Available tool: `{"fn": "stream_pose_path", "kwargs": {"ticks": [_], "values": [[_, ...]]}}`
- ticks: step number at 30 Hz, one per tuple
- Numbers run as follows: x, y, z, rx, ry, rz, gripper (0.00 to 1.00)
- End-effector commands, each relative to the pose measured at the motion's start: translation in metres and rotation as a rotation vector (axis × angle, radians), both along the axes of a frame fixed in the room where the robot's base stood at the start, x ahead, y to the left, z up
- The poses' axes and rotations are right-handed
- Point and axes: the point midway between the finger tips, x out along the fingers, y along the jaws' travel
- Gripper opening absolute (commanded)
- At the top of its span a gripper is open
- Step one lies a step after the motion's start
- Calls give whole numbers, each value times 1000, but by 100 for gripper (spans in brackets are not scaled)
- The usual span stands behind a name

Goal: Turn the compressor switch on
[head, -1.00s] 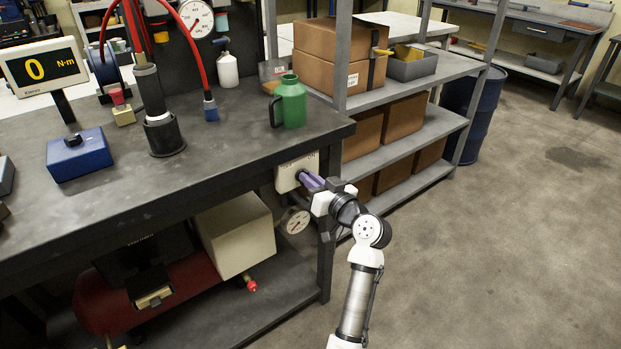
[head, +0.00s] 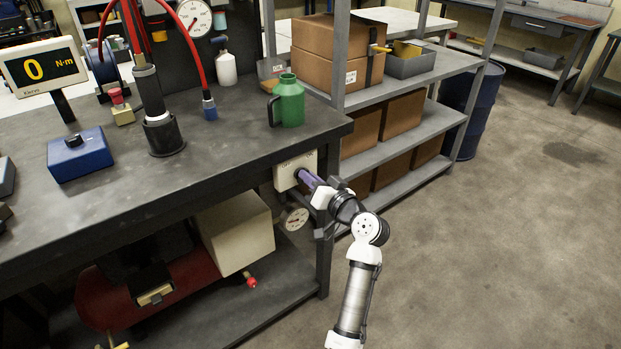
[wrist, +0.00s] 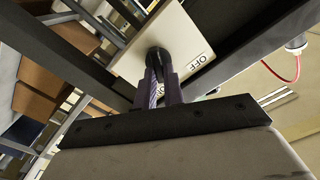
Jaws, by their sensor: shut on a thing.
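The compressor switch is a cream box (head: 291,168) fixed at the front right corner of the workbench. In the wrist view its plate (wrist: 158,48) carries a dark round knob (wrist: 157,57) and the label "OFF" at the right. My gripper (head: 306,179) is at the face of the box. In the wrist view its two purple fingers (wrist: 162,80) are shut on the knob and hide part of it. Any other label on the plate and the knob's exact angle are not clear.
A green jug (head: 288,101) stands on the bench (head: 230,150) above the switch. A pressure gauge (head: 295,218) sits below it. A red tank (head: 105,295) lies on the lower shelf. A grey rack (head: 400,150) with boxes stands behind; the floor at right is clear.

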Motion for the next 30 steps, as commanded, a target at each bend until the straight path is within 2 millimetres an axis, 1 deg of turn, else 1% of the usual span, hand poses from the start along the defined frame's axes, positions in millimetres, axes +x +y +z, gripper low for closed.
{"fn": "stream_pose_path", "kwargs": {"ticks": [2, 3, 8, 16, 20, 23, 30], "values": [[0, 0, -1, 1, 3, 1, 0], [0, 0, -1, 1, 3, 1, 11], [0, 0, -1, 1, 2, 1, 32], [-1, 0, 0, 0, 0, 0, 32], [-7, -6, -1, 0, 0, -1, 32], [-20, -15, -2, 0, 0, -2, 32], [-65, -48, -3, 0, 0, -4, 32]]}}
